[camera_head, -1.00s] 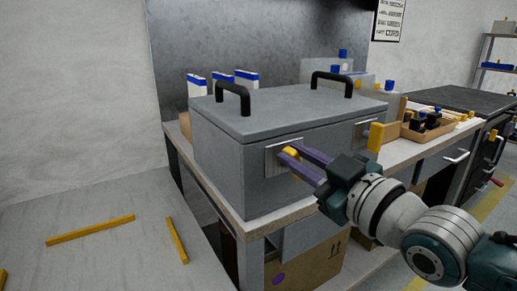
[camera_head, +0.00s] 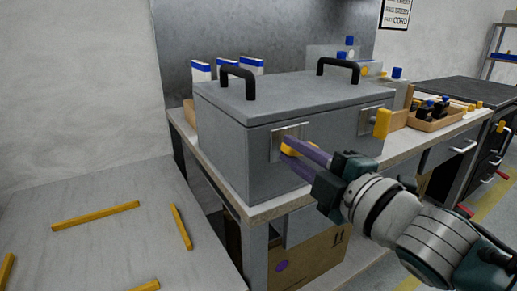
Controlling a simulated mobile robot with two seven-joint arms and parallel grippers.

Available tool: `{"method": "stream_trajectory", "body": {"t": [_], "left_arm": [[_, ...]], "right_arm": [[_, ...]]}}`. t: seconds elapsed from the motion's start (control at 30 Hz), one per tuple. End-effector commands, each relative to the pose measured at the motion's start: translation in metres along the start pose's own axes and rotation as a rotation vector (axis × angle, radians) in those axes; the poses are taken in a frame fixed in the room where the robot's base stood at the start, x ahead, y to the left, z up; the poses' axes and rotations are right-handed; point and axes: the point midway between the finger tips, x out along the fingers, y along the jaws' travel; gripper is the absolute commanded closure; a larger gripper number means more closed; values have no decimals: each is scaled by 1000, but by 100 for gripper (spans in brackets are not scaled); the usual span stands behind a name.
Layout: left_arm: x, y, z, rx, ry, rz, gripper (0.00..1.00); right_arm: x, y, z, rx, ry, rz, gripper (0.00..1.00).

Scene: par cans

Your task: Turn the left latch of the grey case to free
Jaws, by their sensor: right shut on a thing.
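The grey case (camera_head: 262,160) stands shut on the workbench, with two black handles on its lid. Its left latch (camera_head: 289,149) is a yellow tab on a pale plate on the front face. My right gripper (camera_head: 295,154) comes in from the right, and its purple fingers are shut on this latch. The fingers hide much of the tab, so its exact angle is hard to tell. The right latch (camera_head: 382,124) is a yellow tab standing upright on its own plate, clear of the gripper. My left gripper is not in view.
White boxes with blue tops (camera_head: 251,67) stand behind the case. A wooden tray (camera_head: 434,121) with dark bottles is to its right. A cardboard box (camera_head: 310,262) sits under the workbench (camera_head: 258,211). Yellow bars (camera_head: 95,215) lie on the grey surface at left.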

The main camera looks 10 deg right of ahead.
Motion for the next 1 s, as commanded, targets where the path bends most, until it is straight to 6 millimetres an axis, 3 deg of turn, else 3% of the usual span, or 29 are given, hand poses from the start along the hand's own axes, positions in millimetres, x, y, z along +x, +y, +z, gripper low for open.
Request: {"method": "stream_trajectory", "body": {"t": [0.4,1.0], "left_arm": [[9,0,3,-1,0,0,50],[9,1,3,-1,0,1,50]], "right_arm": [[0,-6,1,-203,-1,0,100],[0,-6,1,-240,-1,-1,100]]}}
